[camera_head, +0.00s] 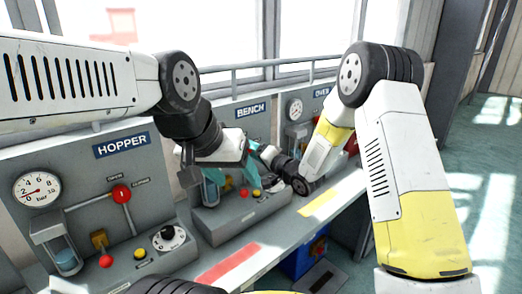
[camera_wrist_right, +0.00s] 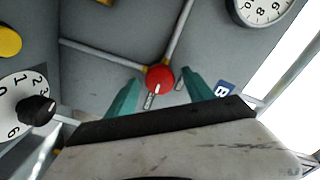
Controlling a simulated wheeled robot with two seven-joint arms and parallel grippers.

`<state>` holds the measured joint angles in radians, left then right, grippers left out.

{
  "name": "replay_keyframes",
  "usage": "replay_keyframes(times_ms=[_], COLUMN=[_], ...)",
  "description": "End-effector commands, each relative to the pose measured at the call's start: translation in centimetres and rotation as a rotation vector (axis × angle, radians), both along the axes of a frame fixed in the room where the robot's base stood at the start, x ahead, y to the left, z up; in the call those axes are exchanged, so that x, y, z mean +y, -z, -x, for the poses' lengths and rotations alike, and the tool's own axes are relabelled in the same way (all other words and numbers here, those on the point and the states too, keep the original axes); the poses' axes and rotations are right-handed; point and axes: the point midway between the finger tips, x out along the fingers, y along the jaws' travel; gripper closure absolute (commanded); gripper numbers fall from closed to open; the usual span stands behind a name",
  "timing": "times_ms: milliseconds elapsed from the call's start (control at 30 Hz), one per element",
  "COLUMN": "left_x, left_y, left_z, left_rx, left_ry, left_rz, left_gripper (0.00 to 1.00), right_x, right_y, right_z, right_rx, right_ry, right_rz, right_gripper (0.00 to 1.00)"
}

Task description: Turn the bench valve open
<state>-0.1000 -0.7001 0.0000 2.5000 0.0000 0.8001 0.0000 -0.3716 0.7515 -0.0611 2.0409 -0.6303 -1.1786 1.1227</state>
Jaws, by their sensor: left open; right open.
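The bench valve is a red round knob (camera_wrist_right: 160,79) with a white mark, where grey pipes meet on the panel in the right wrist view. My right gripper (camera_wrist_right: 160,93) is open, with one teal finger on each side of the knob; I cannot tell whether either touches it. In the head view my left gripper (camera_head: 231,174) is open in front of the bench panel, below the BENCH sign (camera_head: 251,110).
The hopper panel (camera_head: 122,145) at left has its own red valve knob (camera_head: 121,194), a gauge (camera_head: 37,188) and a dial (camera_head: 168,238). In the right wrist view a numbered dial (camera_wrist_right: 14,92) and a gauge (camera_wrist_right: 262,8) flank the valve. A rail runs above the panels.

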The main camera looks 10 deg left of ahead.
Motion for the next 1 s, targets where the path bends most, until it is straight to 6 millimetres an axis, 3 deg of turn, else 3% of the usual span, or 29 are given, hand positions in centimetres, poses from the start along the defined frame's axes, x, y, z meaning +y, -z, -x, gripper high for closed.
replay_keyframes(times_ms=[67, 367, 667, 1000], left_x=[0.0, 0.0, 0.0, 0.0], left_y=[0.0, 0.0, 0.0, 0.0], left_z=[0.0, 0.0, 0.0, 0.0], left_rx=[0.0, 0.0, 0.0, 0.0], left_ry=[0.0, 0.0, 0.0, 0.0], left_rz=[0.0, 0.0, 0.0, 0.0], left_gripper=[0.39, 0.39, 0.39, 0.39], right_x=[-0.02, -0.03, -0.05, -0.06], right_y=[-0.01, -0.01, -0.02, -0.02], right_z=[0.01, 0.02, 0.02, 0.02], right_rx=[0.0, 0.0, -0.028, -0.197], right_ry=[0.0, 0.0, 0.001, 0.001], right_rz=[0.0, 0.0, 0.021, 0.153], right_gripper=[0.41, 1.0, 1.0, 1.0])
